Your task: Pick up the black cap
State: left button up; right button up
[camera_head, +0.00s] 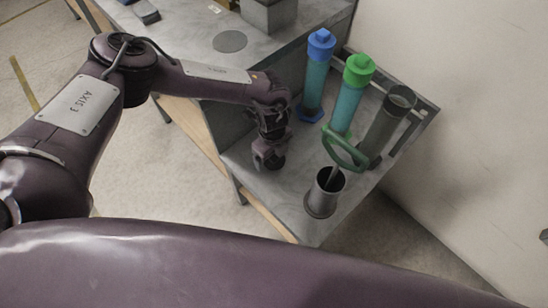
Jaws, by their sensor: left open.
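My left gripper (268,155) points down over the lower grey shelf, to the left of the tubes. It is open, with its fingertips close to the shelf. A small dark round thing, probably the black cap (277,162), shows at the fingertips and is partly hidden by them. I cannot tell whether they touch it. A dark grey tube (384,130) stands at the right with an open top. A tube with a blue cap (321,41) and one with a green cap (358,68) stand to its left. My right gripper is not in view.
A grey cup (321,197) holding a green-handled tool (345,150) stands near the shelf's front. The upper grey bench (190,35) carries a flat disc (229,41) and a grey box (270,15). A white wall rises at the right. Some shelf between gripper and cup is clear.

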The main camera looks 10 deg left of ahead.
pick_arm(q)
jog(key=c, duration=1.1)
jog(key=shift+o, duration=0.2)
jog(key=shift+r, duration=0.2)
